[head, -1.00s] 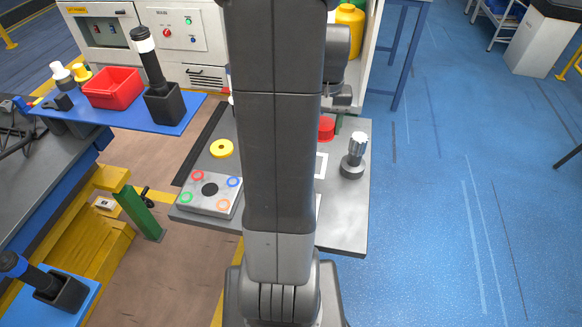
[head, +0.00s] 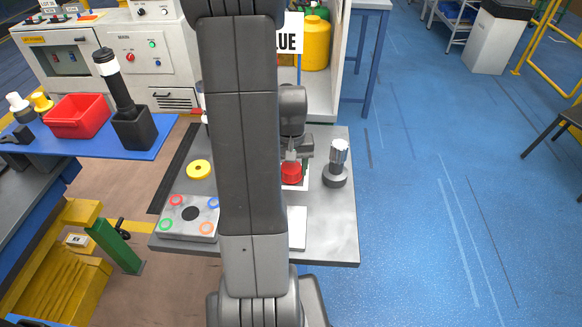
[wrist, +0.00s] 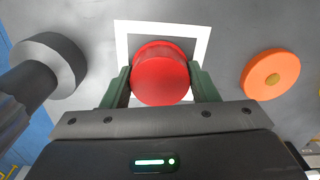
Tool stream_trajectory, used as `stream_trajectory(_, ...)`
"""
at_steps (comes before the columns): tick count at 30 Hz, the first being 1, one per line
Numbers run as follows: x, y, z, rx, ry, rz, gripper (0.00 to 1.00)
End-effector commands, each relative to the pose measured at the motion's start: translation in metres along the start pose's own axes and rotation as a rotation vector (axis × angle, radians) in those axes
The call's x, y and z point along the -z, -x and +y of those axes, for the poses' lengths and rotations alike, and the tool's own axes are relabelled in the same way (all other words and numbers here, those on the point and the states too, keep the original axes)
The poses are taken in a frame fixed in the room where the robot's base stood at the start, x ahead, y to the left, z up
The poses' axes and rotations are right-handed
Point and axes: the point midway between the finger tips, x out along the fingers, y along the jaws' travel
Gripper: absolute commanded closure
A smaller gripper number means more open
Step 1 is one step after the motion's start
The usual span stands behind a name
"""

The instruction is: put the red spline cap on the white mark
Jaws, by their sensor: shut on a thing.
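The red spline cap (head: 291,173) is between the two fingers of my gripper (head: 292,158), which is shut on it. In the wrist view the red cap (wrist: 160,75) sits between the green-grey fingers of my gripper (wrist: 161,85). The white mark (wrist: 122,42) is a square outline on the grey table, and its far edge and sides show around the cap. Its near part is hidden by the cap and gripper. In the head view a bit of the white mark (head: 303,184) shows beside the cap. I cannot tell whether the cap touches the table.
A dark-based post with a shiny ribbed top (head: 337,165) stands close on the right. An orange disc (wrist: 272,75) lies across the mark from it. A yellow ring (head: 199,169) and a plate with coloured rings (head: 188,216) are on the table's left. My arm hides the table's middle.

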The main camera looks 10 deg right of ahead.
Motion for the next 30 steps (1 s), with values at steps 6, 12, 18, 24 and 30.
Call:
stream_trajectory(6, 0.0, -0.003, 0.0, 0.0, 0.0, 0.0, 0.67)
stream_trajectory(12, 0.0, -0.002, 0.0, 0.0, 0.0, 0.0, 0.25)
stream_trajectory(18, 0.0, -0.002, 0.0, 0.0, 0.0, 0.0, 0.25)
stream_trajectory(24, 0.001, 0.011, 0.0, 0.0, 0.0, 0.005, 0.25)
stream_trajectory(30, 0.001, 0.045, 0.0, 0.0, 0.0, 0.006, 0.25)
